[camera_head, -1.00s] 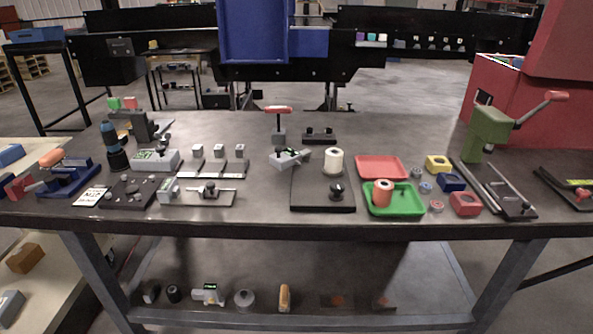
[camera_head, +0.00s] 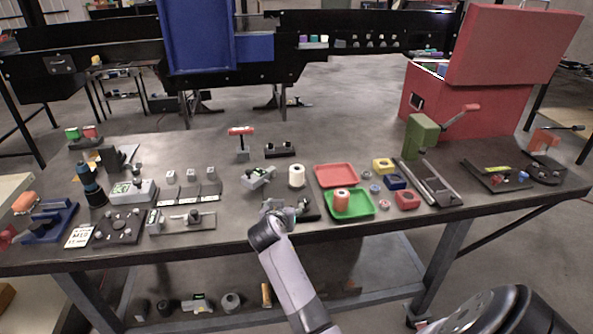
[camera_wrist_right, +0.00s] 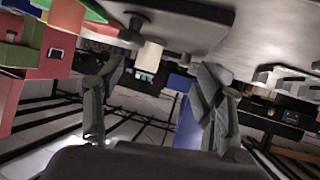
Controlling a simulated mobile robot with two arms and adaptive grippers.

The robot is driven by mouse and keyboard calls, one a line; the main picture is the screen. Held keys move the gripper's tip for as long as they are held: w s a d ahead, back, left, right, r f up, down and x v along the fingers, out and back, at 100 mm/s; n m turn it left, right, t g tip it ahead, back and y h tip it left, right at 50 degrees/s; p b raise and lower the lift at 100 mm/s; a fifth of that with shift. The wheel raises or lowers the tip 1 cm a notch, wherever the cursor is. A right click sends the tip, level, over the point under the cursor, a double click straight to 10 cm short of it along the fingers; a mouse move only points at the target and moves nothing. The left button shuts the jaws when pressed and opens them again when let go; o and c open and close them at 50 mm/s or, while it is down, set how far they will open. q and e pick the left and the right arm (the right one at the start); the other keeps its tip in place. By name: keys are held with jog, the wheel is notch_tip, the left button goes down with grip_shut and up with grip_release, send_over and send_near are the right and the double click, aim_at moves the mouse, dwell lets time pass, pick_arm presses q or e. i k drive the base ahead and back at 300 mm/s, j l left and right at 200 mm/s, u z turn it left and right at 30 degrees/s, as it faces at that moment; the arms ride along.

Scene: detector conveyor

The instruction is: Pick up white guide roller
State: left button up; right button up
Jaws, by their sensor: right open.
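The white guide roller (camera_head: 297,175) stands upright at the back of a dark plate near the middle of the table. It also shows in the right wrist view (camera_wrist_right: 149,56), between the two fingers and farther out. My right gripper (camera_head: 283,207) is in front of the roller in the head view, over the front part of the plate, apart from the roller. Its fingers (camera_wrist_right: 155,95) are spread and empty in the wrist view. The gripper partly hides the plate and its black knob. My left gripper is not in view.
A grey device (camera_head: 258,177) sits just left of the roller. A red tray (camera_head: 335,170) and a green tray (camera_head: 364,203) holding an orange roller (camera_head: 341,200) lie to its right. A red-handled tool (camera_head: 242,140) and a black block (camera_head: 279,150) stand behind.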

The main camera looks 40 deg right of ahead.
aim_at(296, 172)
jog(key=i+l, duration=0.15)
jog(key=l, duration=0.2)
jog(key=i+l, duration=0.1)
jog(key=l, duration=0.3)
jog(key=i+l+u, duration=0.1)
jog(key=l, duration=0.25)
